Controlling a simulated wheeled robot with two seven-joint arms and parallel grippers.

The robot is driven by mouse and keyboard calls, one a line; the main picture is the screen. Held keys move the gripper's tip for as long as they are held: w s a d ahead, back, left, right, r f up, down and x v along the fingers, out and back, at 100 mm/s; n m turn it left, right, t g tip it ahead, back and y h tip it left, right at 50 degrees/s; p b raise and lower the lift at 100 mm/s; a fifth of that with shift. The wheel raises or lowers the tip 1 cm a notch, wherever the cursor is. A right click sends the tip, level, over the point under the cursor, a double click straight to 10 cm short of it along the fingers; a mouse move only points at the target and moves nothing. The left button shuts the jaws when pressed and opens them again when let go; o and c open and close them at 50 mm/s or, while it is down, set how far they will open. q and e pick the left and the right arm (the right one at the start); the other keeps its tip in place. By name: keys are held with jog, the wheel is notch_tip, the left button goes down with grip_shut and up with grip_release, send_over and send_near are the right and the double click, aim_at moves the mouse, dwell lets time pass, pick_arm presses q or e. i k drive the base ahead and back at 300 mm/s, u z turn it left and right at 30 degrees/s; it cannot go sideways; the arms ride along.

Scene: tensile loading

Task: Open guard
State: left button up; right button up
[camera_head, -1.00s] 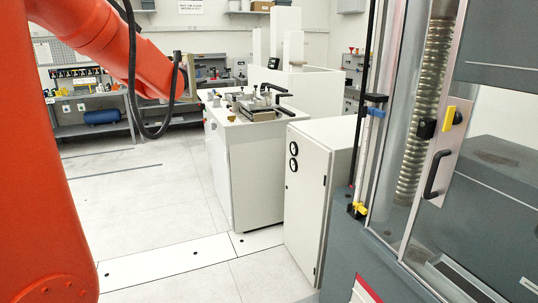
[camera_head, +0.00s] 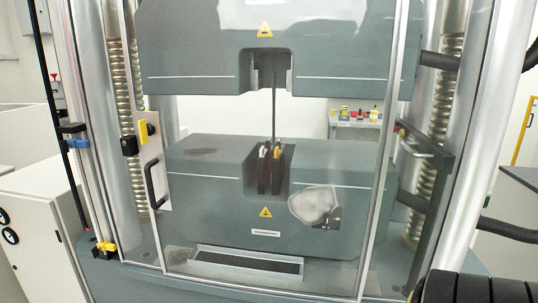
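The guard is a clear panel in a pale metal frame (camera_head: 381,190) on the front of the grey testing machine. It stands across the opening and looks closed. Its black handle (camera_head: 154,185) is on the left edge, below a yellow and black latch piece (camera_head: 144,132). Behind the panel are an upper grey crosshead (camera_head: 200,60) and a lower grey block (camera_head: 210,190). A thin dark vertical bar (camera_head: 274,100) runs between them into the lower grip jaws (camera_head: 275,170). Neither of my grippers is in view.
A white cabinet (camera_head: 38,235) stands left of the machine. Silver columns (camera_head: 500,100) flank the guard, and thick black hoses (camera_head: 508,231) come in at the right. A dark ribbed part (camera_head: 475,290) fills the lower right corner; I cannot tell what it is.

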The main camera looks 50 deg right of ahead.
aim_at(151, 153)
jog(key=z, duration=1.05)
jog(key=k, duration=0.6)
jog(key=u, duration=1)
jog(key=i, duration=0.75)
jog(key=z, duration=0.6)
jog(key=i, duration=0.9)
jog(key=z, duration=0.8)
